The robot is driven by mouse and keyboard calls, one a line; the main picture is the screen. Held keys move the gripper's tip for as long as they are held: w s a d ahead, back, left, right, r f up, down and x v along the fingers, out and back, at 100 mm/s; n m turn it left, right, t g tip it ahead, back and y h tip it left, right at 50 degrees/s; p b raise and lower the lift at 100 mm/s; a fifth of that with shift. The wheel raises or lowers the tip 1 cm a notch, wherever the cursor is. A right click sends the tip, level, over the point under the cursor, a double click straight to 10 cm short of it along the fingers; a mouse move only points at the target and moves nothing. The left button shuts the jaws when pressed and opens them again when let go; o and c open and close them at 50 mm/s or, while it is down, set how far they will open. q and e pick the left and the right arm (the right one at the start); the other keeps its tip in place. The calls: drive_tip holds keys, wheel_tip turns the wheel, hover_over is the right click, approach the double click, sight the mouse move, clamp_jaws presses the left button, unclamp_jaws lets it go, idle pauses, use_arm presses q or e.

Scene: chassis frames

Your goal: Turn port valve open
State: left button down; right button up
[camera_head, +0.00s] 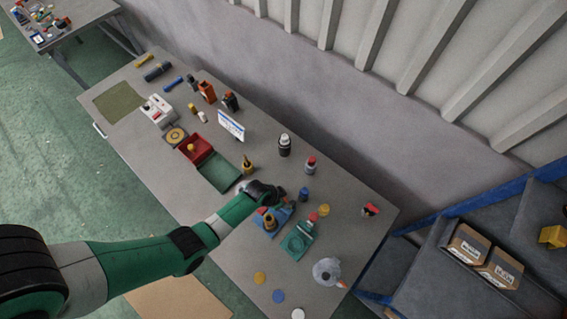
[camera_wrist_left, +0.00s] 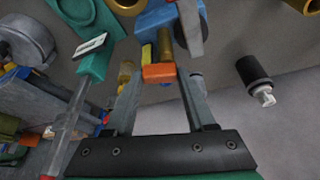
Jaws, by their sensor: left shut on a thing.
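A blue valve body (camera_head: 272,225) stands on the grey table, right of its middle, and also shows at the top of the left wrist view (camera_wrist_left: 158,17). Its orange handle (camera_wrist_left: 158,73) sits by a yellow stem. My left gripper (camera_head: 271,203) reaches over the blue valve from the left. In the left wrist view, its two fingers (camera_wrist_left: 158,68) are on either side of the orange handle, shut on it. A green valve-like unit (camera_head: 297,243) stands just right of the blue one. The handle's exact turn angle is hard to tell. My right gripper is not in view.
A grey jug-like item (camera_head: 327,271) stands near the table's right corner. A dark bottle (camera_head: 285,146) and a red-capped bottle (camera_head: 310,165) stand behind the valves. A red bin (camera_head: 197,149) and green tray (camera_head: 220,173) lie left. Coloured discs (camera_head: 279,296) lie near the front edge.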

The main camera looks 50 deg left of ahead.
use_arm(q)
drive_tip(key=shift+n+y, duration=0.3)
drive_tip(key=shift+n, duration=0.5)
drive_tip(key=shift+c, duration=1.2)
unclamp_jaws()
drive_tip(key=shift+w, duration=0.1)
